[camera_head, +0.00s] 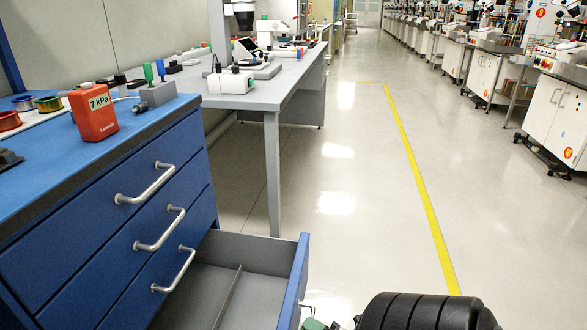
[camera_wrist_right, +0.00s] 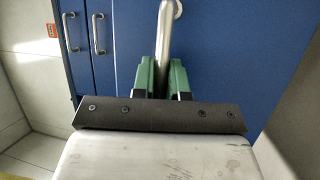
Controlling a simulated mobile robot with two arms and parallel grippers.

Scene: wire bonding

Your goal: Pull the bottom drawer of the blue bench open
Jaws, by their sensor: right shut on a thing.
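The blue bench (camera_head: 104,220) stands at the left in the head view. Three of its drawers are closed, one above another, each with a silver bar handle. Below them the bottom drawer (camera_head: 296,278) is pulled well out; its grey inside shows, empty, with a thin divider. My right gripper (camera_head: 314,323) is at the outer side of that drawer's front, at the bottom edge of the head view. In the right wrist view its green fingers (camera_wrist_right: 163,80) are shut on the silver drawer handle (camera_wrist_right: 163,40), against the blue front. My left gripper is not in view.
A red-orange 7 kPa device (camera_head: 93,112) and wire spools (camera_head: 48,104) are on the bench top. A grey table (camera_head: 262,95) stands behind the open drawer, one leg near it. The floor (camera_head: 350,200) to the right, with a yellow line, is clear.

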